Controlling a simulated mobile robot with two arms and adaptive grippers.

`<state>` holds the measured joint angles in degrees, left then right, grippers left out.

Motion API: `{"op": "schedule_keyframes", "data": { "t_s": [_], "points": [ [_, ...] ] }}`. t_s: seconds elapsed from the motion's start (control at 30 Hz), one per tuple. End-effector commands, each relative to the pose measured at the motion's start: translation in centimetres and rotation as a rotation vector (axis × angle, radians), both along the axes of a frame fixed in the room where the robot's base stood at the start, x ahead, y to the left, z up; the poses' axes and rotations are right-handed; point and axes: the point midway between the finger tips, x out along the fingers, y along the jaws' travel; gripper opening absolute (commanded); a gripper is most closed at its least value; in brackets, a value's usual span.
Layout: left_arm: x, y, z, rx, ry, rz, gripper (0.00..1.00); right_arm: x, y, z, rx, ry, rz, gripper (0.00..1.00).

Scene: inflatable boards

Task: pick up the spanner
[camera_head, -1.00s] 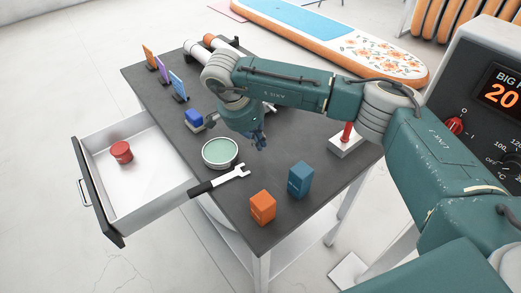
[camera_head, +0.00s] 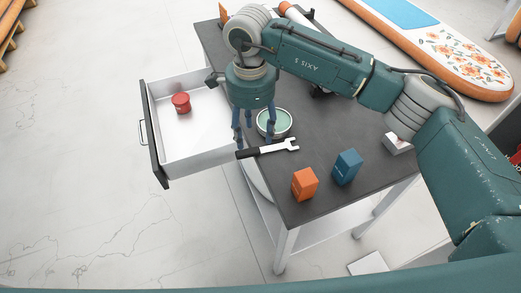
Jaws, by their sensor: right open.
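The spanner (camera_head: 275,147) lies on the dark table top, its black handle at the left by the table edge and its silver open jaw pointing right. My right gripper (camera_head: 254,142) points down with blue fingers spread apart, above or around the handle end of the spanner. One finger shows left of the handle end and another between the spanner and the bowl; I cannot tell how high the tips are. The gripper is open and holds nothing that I can see. My left gripper is not in view.
A bowl with pale green inside (camera_head: 281,124) stands just behind the spanner. An orange box (camera_head: 304,185) and a blue box (camera_head: 347,167) stand in front to the right. An open white drawer (camera_head: 190,150) at the left holds a red tin (camera_head: 181,103).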

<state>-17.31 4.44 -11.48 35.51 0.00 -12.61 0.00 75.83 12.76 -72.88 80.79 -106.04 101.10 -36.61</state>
Motion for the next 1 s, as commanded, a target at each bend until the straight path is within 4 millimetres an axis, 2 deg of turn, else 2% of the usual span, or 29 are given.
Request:
{"op": "schedule_keyframes", "data": {
  "t_s": [0.03,0.27,0.53,0.8,0.87,1.0],
  "points": [
    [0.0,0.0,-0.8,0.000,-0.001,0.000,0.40,0.0,0.0,-1.3,0.000,0.001,0.000,0.53],
    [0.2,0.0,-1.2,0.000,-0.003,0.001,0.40,-0.1,0.1,-2.9,0.000,-0.001,0.001,0.53],
    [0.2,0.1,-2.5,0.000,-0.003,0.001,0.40,-0.3,0.5,-6.9,0.000,-0.001,0.001,0.53],
    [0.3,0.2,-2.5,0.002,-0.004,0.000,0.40,-0.2,0.4,-7.2,0.001,-0.003,0.002,0.53],
    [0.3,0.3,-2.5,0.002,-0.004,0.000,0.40,-0.2,0.4,-7.2,0.000,-0.002,0.002,0.43],
    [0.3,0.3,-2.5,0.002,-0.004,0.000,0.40,-0.2,0.4,-7.2,0.000,-0.002,0.002,0.15]
  ]
}}
